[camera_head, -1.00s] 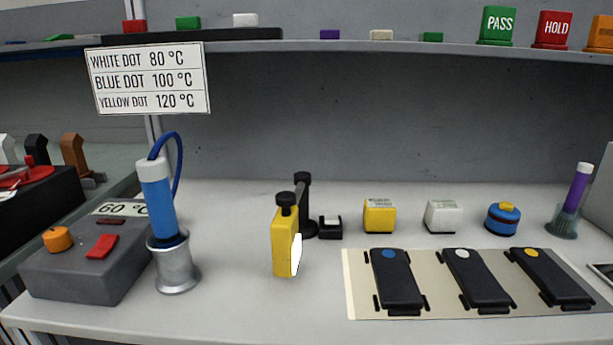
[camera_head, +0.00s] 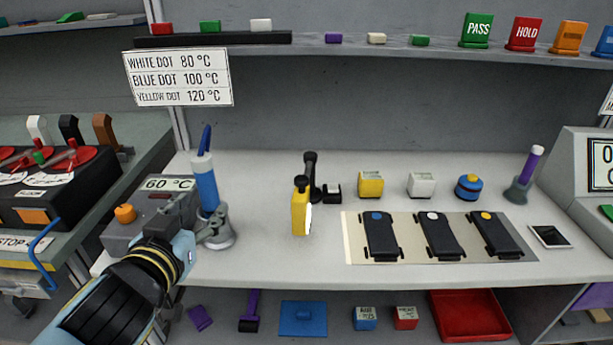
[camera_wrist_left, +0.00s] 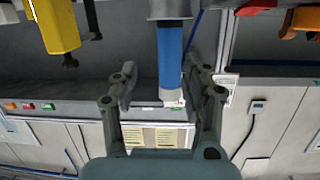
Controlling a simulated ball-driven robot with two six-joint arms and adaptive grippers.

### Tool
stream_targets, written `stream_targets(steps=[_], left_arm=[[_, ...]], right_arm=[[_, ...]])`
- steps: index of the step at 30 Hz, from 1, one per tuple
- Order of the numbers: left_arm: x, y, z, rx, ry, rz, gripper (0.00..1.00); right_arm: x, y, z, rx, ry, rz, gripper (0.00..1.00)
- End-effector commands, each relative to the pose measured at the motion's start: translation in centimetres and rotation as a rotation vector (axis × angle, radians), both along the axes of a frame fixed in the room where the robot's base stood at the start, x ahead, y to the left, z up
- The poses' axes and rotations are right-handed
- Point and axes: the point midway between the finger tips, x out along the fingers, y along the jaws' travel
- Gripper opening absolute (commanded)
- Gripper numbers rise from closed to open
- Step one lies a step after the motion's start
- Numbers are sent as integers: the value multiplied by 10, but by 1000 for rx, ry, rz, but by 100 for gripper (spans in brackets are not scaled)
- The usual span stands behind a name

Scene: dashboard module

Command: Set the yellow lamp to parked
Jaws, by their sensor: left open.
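The yellow lamp (camera_head: 300,213) stands upright on the bench in the head view, with a black knob on top and a pale panel on its right side. A black post (camera_head: 311,178) stands just behind it. The lamp also shows at the top left of the left wrist view (camera_wrist_left: 55,28). My left gripper (camera_head: 204,212) is open, to the left of the lamp and apart from it, close to the blue-handled tool (camera_head: 205,185) in its metal stand. In the left wrist view the blue handle (camera_wrist_left: 170,55) appears between the spread fingers (camera_wrist_left: 160,85). My right gripper is out of view.
A grey 60 °C control box (camera_head: 125,232) with an orange knob sits by my left arm. A small black block (camera_head: 332,193), a yellow block (camera_head: 370,184) and a pale mat (camera_head: 352,247) with black devices lie right of the lamp. Bench in front of the lamp is clear.

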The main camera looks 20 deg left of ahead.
Motion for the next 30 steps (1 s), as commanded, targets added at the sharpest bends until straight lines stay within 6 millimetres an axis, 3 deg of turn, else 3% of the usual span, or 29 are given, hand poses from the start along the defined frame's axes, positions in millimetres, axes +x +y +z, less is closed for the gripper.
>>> stream_targets(steps=[4,9,12,17,30], left_arm=[[19,-39,8,-17,-135,-156,48],[26,-88,8,-57,-218,-357,48],[27,-102,7,-70,-230,-415,48],[43,-109,8,-74,-236,-429,48],[120,-126,6,-73,-235,-427,48]], right_arm=[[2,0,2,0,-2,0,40],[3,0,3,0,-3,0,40],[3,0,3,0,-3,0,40],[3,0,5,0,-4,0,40],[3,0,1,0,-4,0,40]])
